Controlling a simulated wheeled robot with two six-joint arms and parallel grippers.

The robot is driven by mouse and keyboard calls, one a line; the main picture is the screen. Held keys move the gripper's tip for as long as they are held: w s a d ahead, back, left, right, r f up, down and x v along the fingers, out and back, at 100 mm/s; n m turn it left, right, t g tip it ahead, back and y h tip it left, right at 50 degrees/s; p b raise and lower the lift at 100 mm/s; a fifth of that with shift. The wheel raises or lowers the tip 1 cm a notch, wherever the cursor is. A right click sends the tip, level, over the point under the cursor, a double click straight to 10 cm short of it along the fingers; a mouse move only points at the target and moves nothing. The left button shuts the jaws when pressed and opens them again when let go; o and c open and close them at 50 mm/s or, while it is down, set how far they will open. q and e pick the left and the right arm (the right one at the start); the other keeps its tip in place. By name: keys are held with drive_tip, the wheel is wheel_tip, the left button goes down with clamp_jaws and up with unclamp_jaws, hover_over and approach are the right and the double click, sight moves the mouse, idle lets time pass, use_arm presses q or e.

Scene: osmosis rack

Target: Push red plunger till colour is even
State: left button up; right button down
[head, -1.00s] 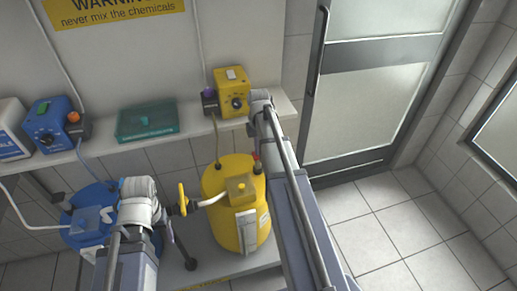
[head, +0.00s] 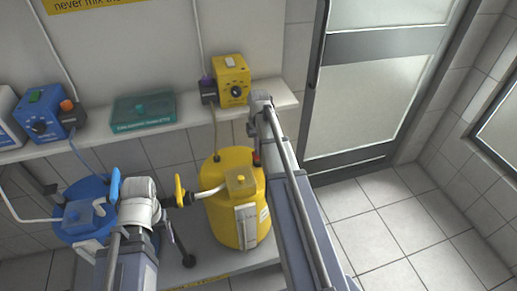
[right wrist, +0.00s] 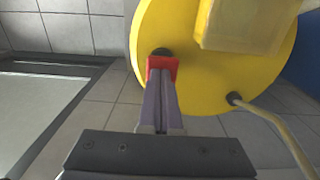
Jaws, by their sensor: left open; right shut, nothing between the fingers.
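The red plunger (head: 257,158) is a small red part on top of the yellow tank (head: 224,218). In the right wrist view it is a red block (right wrist: 161,64) by a dark fitting near the tank's edge. My right gripper (right wrist: 160,82) is shut and empty, its fingertips right at the red plunger; whether they press on it I cannot tell. In the head view my right arm hides part of the tank's right side. My left gripper (head: 164,215) is open between the blue tank (head: 76,232) and the yellow tank; my wrist mostly hides its fingers.
A yellow valve handle (head: 179,190) and a blue handle (head: 115,186) stand near my left wrist. A shelf (head: 180,122) behind holds a yellow pump box (head: 231,79), a blue pump box (head: 40,115) and a teal case (head: 143,112). Hoses run to both tanks. The tiled floor at right is clear.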

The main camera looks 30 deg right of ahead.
drive_tip(key=shift+a+r+p, duration=0.1)
drive_tip(key=shift+r+p, duration=0.25)
drive_tip(key=shift+p, duration=0.1)
wheel_tip(320, 180, up, 13)
drive_tip(key=p, duration=1.3)
drive_tip(key=shift+r, duration=0.15)
drive_tip(key=s+a+n, duration=0.2)
drive_tip(key=s+a, duration=0.3)
drive_tip(key=a, duration=0.5)
drive_tip(key=s+a+n, duration=0.2)
drive_tip(key=s+a, duration=0.4)
drive_tip(key=a, duration=0.3)
drive_tip(key=s+a+n+h, duration=0.1)
drive_tip(key=s+a+n, duration=0.1)
drive_tip(key=s+a, duration=0.4)
drive_tip(key=a, duration=0.4)
drive_tip(key=shift+a, duration=0.35)
